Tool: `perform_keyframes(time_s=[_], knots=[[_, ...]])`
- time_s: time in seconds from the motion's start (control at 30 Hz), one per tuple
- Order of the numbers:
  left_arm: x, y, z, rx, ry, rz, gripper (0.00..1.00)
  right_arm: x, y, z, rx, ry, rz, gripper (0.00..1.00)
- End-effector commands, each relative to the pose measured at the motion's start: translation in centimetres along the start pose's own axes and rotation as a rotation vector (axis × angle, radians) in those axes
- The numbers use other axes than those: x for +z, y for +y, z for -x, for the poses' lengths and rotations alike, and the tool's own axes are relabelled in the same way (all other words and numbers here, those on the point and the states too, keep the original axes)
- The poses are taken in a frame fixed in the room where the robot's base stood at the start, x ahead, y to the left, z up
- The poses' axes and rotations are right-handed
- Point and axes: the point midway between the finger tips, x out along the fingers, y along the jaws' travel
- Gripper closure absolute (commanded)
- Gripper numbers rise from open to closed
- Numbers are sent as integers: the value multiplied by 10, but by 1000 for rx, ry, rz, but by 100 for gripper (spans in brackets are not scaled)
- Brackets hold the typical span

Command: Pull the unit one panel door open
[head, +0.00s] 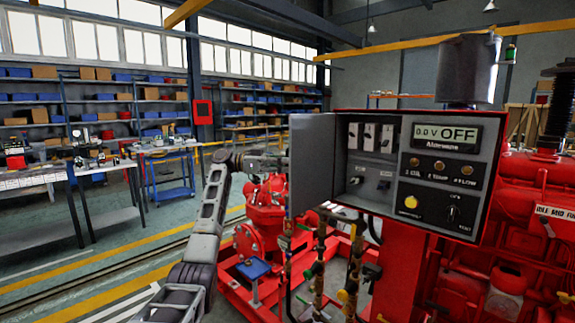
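The grey panel door (312,165) is swung open to the left of the red control box (488,180), hinged at the box's left side. The box face shows switches, a display (446,136) reading "0.0V OFF", several indicators and a yellow button (411,202). My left arm rises from the lower left, and my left gripper (272,162) is at the door's outer left edge. It is small and partly hidden against the background, so I cannot tell whether its fingers are open or shut, or touch the door. My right gripper is not in view.
Red pump machinery (265,215) and pipes with valves stand below and behind the door. A red engine (520,240) fills the right side. Workbenches (40,180) and shelves are at the far left. Floor with yellow lines is clear left of my arm.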

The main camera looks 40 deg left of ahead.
Motion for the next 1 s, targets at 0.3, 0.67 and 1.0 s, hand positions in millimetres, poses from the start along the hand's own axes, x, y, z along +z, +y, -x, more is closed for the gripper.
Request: perform_keyframes(time_s=[0.3, 0.67, 1.0], knots=[[1, 0, 0, 3, -2, 5, 100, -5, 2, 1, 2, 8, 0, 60], [1, 0, 0, 3, -1, 2, 69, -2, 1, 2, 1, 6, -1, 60], [0, 0, 5, 2, 0, 1, 69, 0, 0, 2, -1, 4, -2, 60]])
